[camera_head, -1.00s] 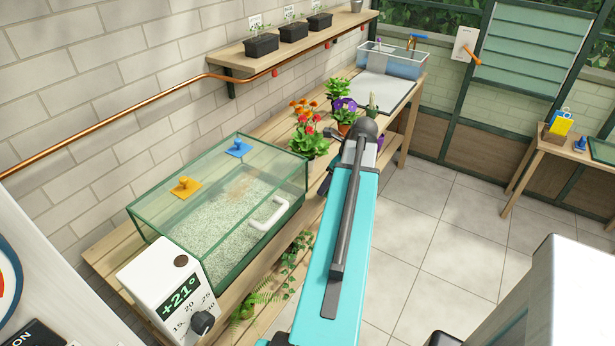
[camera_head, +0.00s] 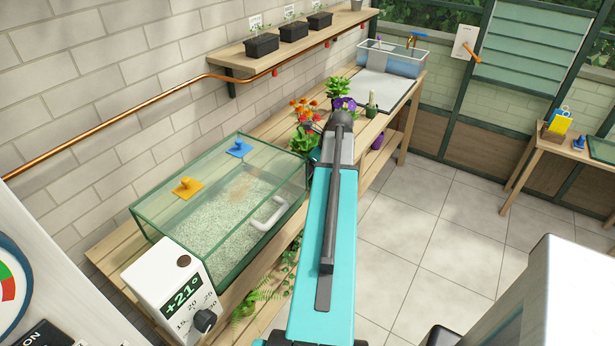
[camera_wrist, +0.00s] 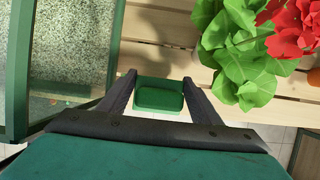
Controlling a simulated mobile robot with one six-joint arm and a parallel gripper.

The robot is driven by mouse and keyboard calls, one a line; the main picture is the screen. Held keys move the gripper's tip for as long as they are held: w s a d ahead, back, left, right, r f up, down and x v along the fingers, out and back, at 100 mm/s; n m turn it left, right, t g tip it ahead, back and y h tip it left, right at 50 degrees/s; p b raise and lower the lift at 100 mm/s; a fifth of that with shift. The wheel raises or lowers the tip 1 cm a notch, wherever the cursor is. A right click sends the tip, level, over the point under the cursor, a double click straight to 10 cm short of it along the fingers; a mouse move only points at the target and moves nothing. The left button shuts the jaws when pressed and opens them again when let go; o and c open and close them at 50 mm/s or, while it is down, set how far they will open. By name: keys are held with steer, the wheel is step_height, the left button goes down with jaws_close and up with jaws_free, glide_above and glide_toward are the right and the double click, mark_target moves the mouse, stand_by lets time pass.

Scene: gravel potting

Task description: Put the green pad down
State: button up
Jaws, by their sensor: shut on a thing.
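The green pad (camera_wrist: 158,96) shows in the wrist view between the two dark fingers of my gripper (camera_wrist: 160,92). My gripper is shut on it. The pad is over the wooden bench (camera_wrist: 150,45), near the bench's edge. I cannot tell how high it is above the slats. In the head view my arm hides the pad and most of the gripper.
A glass tank of gravel (camera_head: 215,200) stands left of my arm, with a yellow pad (camera_head: 188,187) and a blue pad (camera_head: 238,149). A red-flowered plant (camera_wrist: 238,50) is close on the right in the wrist view. Bare slats lie between them.

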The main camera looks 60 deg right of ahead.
steer(key=shift+w+d+p, duration=0.15)
steer(key=shift+w, duration=0.5)
steer(key=shift+w+d+p, duration=0.15)
steer(key=shift+w, duration=0.45)
steer(key=shift+s+a+f+p, duration=0.1)
steer(key=shift+f+p, duration=0.1)
steer(key=shift+f, duration=0.3)
steer(key=shift+s+a+f+p, duration=0.1)
steer(key=shift+f+p, duration=0.05)
steer(key=shift+f, duration=0.35)
steer(key=shift+d+f+p, duration=0.1)
steer(key=shift+f+p, duration=0.45)
steer(key=shift+f, duration=0.1)
steer(key=o, duration=1)
steer(key=shift+c, duration=0.2)
steer(key=shift+f+b, duration=0.25)
steer(key=shift+b, duration=0.15)
steer(key=shift+b+v, duration=0.85)
steer(key=shift+v, duration=1.3)
steer(key=b+v, duration=0.1)
steer(key=v, duration=0.8)
steer(key=shift+r+b, duration=0.3)
steer(key=shift+r, duration=0.05)
